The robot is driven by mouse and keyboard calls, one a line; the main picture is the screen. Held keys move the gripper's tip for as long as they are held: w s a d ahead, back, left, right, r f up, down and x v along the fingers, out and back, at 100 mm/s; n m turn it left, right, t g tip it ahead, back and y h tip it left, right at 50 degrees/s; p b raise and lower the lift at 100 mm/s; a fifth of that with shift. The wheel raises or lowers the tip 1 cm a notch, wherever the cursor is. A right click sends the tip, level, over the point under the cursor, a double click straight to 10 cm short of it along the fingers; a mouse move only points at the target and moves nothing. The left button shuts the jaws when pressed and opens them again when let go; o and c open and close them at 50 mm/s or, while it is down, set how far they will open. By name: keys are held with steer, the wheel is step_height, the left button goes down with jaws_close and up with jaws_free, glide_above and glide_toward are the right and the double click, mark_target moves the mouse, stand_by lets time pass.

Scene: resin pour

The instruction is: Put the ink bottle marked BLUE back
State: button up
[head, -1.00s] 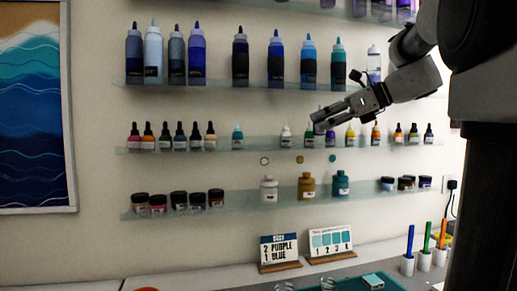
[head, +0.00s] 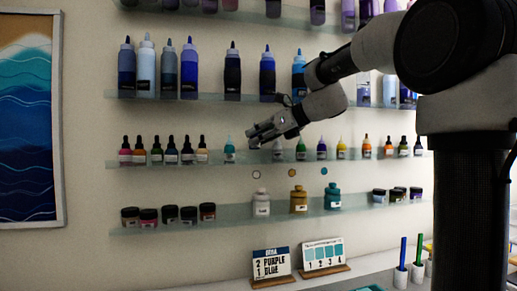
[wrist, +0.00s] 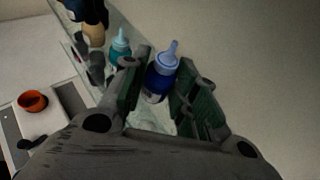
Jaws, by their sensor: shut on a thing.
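The ink bottle with blue body and pale blue cap (wrist: 156,82) is between the fingers of my gripper (wrist: 163,84) in the wrist view. A white label shows low on its side, but I cannot read it. In the head view my gripper (head: 255,134) is in front of the middle shelf, just right of and above the teal dropper bottle (head: 229,152); the held bottle cannot be made out there. The teal bottle also shows in the wrist view (wrist: 120,47), left of the held one. Part of the middle glass shelf (head: 170,162) behind my gripper is hidden.
A white dropper bottle (head: 278,152) stands right of my gripper. Large bottles (head: 190,72) stand above. Below is a shelf with jars (head: 169,214) and a white bottle (head: 261,202). A card reading "2 PURPLE 1 BLUE" (head: 271,263) stands lower.

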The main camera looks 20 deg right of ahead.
mark_target(259, 147)
steer(key=shift+f, duration=1.75)
steer(key=o, duration=0.7)
steer(key=shift+f, duration=0.15)
